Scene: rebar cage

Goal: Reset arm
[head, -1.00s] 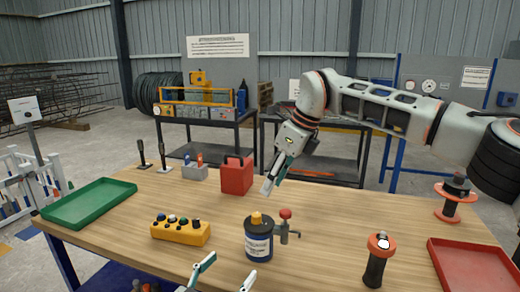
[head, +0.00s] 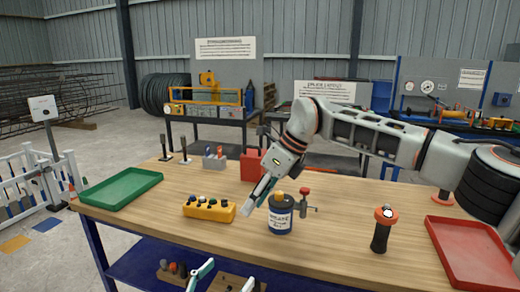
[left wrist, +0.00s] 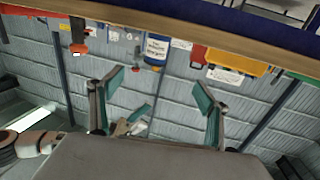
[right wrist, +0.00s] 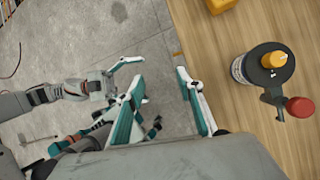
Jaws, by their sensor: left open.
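My right gripper (head: 254,206) hangs above the table in the head view, pointing down and left, between the yellow button box (head: 209,209) and the dark jar with a white label (head: 281,216). In the right wrist view its two fingers (right wrist: 160,95) stand apart with nothing between them. My left gripper (head: 227,277) shows at the bottom of the head view, in front of the table's near edge. In the left wrist view its fingers (left wrist: 158,88) are spread wide and empty. The left arm's hand also shows in the right wrist view (right wrist: 105,85).
The wooden table (head: 330,250) holds a green tray (head: 120,188), a red tray (head: 470,252), a black-handled tool with a red top (head: 381,230) and a red container (head: 250,165) partly behind my right gripper. A blue lower shelf (head: 150,262) carries small items. White fencing (head: 35,180) stands left.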

